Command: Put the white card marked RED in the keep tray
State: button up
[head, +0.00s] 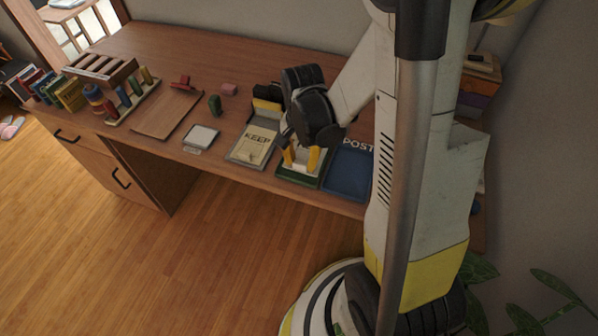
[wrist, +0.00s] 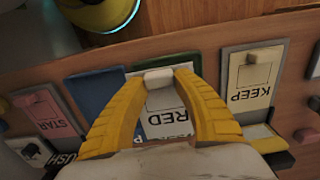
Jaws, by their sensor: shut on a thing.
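The white card marked RED (wrist: 162,124) has a pale raised block (wrist: 158,78) on it. In the wrist view my gripper (wrist: 158,84) has its yellow fingers closed on this block. In the head view my gripper (head: 301,160) is over a green-rimmed tray (head: 292,180), and the card is mostly hidden by it. I cannot tell whether the card is clear of that tray. The keep tray (head: 236,161), grey with a pale yellow sheet reading KEEP, lies just left of my gripper. It also shows at the right in the wrist view (wrist: 284,62).
A blue tray marked POST (head: 347,170) is right of my gripper. A white-topped tile (head: 200,137), a green piece (head: 214,105) and a pink block (head: 229,89) stand left of the keep tray. A pink STAR card (wrist: 45,110) shows at the left in the wrist view.

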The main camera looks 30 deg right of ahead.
aim_at(298, 174)
jog(key=shift+w+d+f, duration=0.1)
jog(key=shift+w+f, duration=0.45)
jog(key=shift+w, duration=0.35)
jog(key=shift+f+b, duration=1.35)
jog(key=shift+f, duration=0.6)
jog(key=shift+f, duration=0.15)
jog(key=o, duration=0.8)
